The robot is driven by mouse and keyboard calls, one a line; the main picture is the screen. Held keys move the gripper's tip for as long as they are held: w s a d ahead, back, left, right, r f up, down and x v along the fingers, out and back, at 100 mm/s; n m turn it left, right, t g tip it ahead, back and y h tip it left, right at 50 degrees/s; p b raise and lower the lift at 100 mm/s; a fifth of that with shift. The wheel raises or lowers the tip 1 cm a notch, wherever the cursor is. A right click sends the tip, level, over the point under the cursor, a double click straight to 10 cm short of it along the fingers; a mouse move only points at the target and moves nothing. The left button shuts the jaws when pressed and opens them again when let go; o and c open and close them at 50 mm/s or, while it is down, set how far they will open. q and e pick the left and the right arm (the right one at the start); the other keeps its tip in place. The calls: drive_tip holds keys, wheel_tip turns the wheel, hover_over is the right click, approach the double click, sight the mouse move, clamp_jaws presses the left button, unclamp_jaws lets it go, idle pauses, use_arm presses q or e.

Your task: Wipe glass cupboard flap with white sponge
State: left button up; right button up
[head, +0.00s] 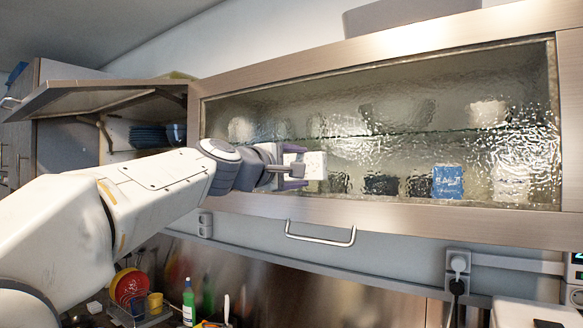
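The glass cupboard flap (400,110) has a wood-toned frame and textured, see-through glass. It is closed, with its metal handle (320,236) below its lower edge. My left gripper (293,171) comes in from the left in front of the left part of the glass. It is shut on the white sponge (314,164), which it holds upright, facing the pane low and left of the middle. Whether the sponge touches the glass is hard to tell. My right gripper is not in view.
A neighbouring flap (95,97) stands raised at the left, above an open cupboard with blue dishes (150,136). Below are a red plate (129,287), a yellow cup (155,302) and a green bottle (188,303). A plugged wall socket (458,263) is at the lower right.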

sight(315, 168)
use_arm(q)
drive_tip(key=shift+s+d, duration=0.4)
drive_tip(key=shift+d, duration=0.2)
drive_tip(key=shift+s+d, duration=0.35)
drive_tip(key=shift+d, duration=0.2)
drive_tip(key=shift+s+d+p, duration=0.45)
drive_tip(key=shift+s+d, duration=0.1)
drive_tip(key=shift+d, duration=0.2)
drive_tip(key=shift+s+d+p, duration=0.45)
drive_tip(key=shift+s+d, duration=0.05)
drive_tip(key=shift+d, duration=0.25)
drive_tip(key=shift+s+d+r+p, duration=0.1)
drive_tip(key=shift+s+d+p, duration=0.7)
drive_tip(key=shift+d, duration=0.25)
drive_tip(key=shift+s+d, duration=0.3)
drive_tip(key=shift+d, duration=0.1)
drive_tip(key=shift+w+a+f+b, duration=0.25)
drive_tip(key=shift+w+a+b, duration=0.55)
drive_tip(key=shift+a, duration=0.25)
drive_tip(key=shift+w+a+b, duration=0.5)
drive_tip(key=shift+w+a, duration=0.1)
drive_tip(key=shift+a, duration=0.25)
drive_tip(key=shift+w+a+b, duration=0.5)
drive_tip(key=shift+w+a, duration=0.1)
drive_tip(key=shift+a, duration=0.25)
drive_tip(key=shift+w+a+r, duration=0.15)
drive_tip(key=shift+a, duration=0.2)
